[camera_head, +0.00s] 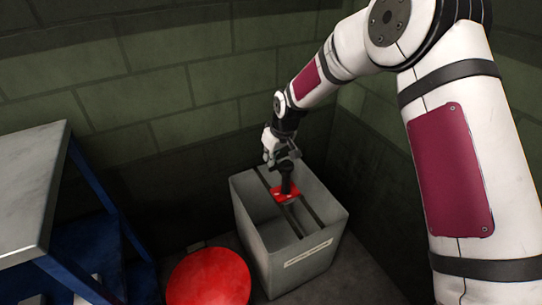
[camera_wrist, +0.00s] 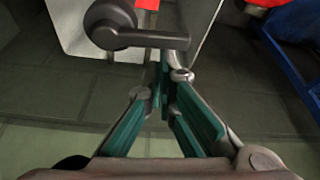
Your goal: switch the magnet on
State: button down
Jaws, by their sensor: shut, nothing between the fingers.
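A grey open box (camera_head: 325,210) stands on the floor at the centre of the head view. Dark rails cross its top, and a red plate (camera_head: 280,196) with a dark upright part (camera_head: 287,181) sits there. In the wrist view a dark lever (camera_wrist: 112,28) with a rounded end lies just past the fingertips, its bar running right. My gripper (camera_head: 284,160) is above the red plate, pointing down. In the wrist view my gripper (camera_wrist: 166,72) has its green-padded fingers together with nothing between them. I cannot tell whether the tips touch the lever.
A red round object (camera_head: 208,280) stands left of the box. A table with a grey top (camera_head: 30,190) and blue frame (camera_head: 100,190) is at the left. Brick walls (camera_head: 150,75) close in behind the box and on the right.

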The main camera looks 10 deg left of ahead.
jog(key=n, duration=0.2)
jog(key=s+d+n+g+p, duration=0.1)
jog(key=n, duration=0.1)
jog(key=s+n+g+y+p, duration=0.1)
jog(key=n, duration=0.1)
jog(key=shift+s+d+n, duration=0.25)
jog(key=shift+n, duration=0.15)
jog(key=d+n, duration=0.1)
jog(key=n, duration=0.1)
jog(key=s+n+g, duration=0.1)
jog(key=n, duration=0.1)
jog(key=d+n+g, duration=0.1)
jog(key=n, duration=0.1)
jog(key=shift+s+d+n, duration=0.2)
jog(key=shift+d+n, duration=0.1)
jog(key=shift+n, duration=0.1)
jog(key=shift+w, duration=0.1)
jog(key=shift+w+b, duration=0.4)
jog(key=shift+w, duration=0.3)
jog(key=shift+a, duration=0.15)
